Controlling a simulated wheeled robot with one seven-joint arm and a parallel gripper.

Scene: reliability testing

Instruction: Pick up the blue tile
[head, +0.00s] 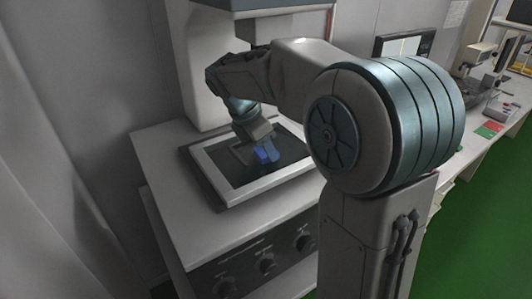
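The blue tile (267,153) shows as a small bright blue patch over the dark inner area of the framed plate (220,180) on the machine. My gripper (262,148) reaches down from the upper left to the tile, with its fingers right at it. The fingers and the tile overlap in this view, and part of the tile may be hidden. I cannot tell whether the fingers are closed on the tile, or whether it rests on the plate or is lifted.
The machine has a white column (195,60) behind the plate and an overhanging head (265,8) above. Black knobs (266,263) line its front. At right, a white bench holds a monitor (405,46), a microscope-like device (478,55), and red and green pieces (488,129).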

